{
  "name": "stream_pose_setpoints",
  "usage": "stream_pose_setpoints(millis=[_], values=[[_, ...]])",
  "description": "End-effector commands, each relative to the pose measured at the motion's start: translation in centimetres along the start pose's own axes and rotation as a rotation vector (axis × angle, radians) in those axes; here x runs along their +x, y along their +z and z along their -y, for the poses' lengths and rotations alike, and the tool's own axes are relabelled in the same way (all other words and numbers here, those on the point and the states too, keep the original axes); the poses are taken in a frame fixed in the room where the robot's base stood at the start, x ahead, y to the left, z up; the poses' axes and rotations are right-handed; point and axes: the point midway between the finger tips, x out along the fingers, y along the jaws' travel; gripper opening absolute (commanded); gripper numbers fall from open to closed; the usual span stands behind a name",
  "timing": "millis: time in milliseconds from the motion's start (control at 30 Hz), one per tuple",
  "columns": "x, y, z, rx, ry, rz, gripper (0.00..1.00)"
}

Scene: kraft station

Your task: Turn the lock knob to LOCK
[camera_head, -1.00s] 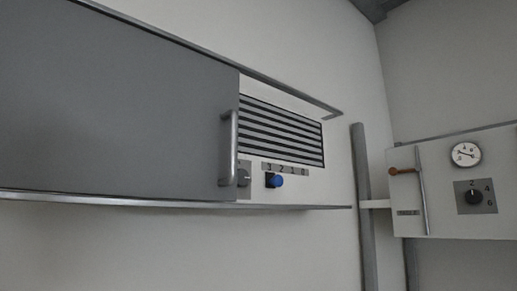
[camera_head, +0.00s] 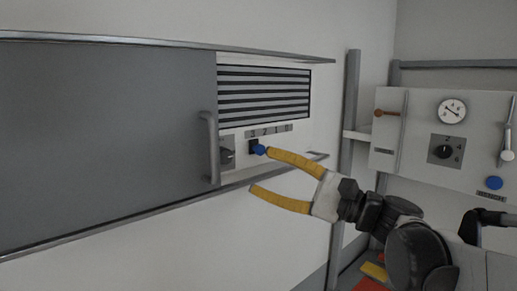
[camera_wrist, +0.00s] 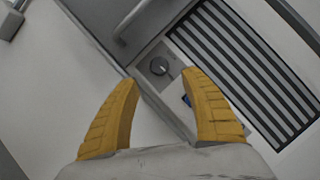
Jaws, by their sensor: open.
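A grey round knob on a square plate (camera_head: 227,155) sits on the wall cabinet, partly behind the door handle. It also shows in the wrist view (camera_wrist: 160,66), beyond the gap between my fingertips. No LOCK lettering is legible, so I cannot tell for sure that it is the lock knob. My gripper (camera_head: 260,170) has two yellow fingers spread open with nothing between them. It is in front of the cabinet's lower right part. Its upper fingertip overlaps the blue knob (camera_head: 260,150) in the head view; I cannot tell whether they touch.
A grey sliding door (camera_head: 110,140) with a vertical handle (camera_head: 211,148) covers the cabinet's left part. A striped vent (camera_head: 264,95) is above the knobs. A ledge (camera_head: 120,228) runs below.

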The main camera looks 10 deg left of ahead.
Motion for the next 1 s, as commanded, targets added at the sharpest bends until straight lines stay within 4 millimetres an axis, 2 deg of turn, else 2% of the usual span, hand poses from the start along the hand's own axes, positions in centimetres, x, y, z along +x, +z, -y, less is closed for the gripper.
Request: stream_pose_setpoints(millis=[200, 400, 600, 833, 867, 1000], values=[[4.6, 0.2, 0.0, -0.001, 0.003, 0.002, 0.54], [7.8, 0.1, 0.0, -0.002, 0.003, 0.000, 0.54], [9.1, 0.0, -0.1, -0.003, 0.002, -0.002, 0.54], [9.1, 0.0, -0.1, -0.003, 0.002, -0.003, 0.54], [9.1, 0.0, -0.1, -0.003, 0.002, -0.003, 0.53], [9.1, 0.0, -0.1, -0.003, 0.002, -0.003, 0.10]])
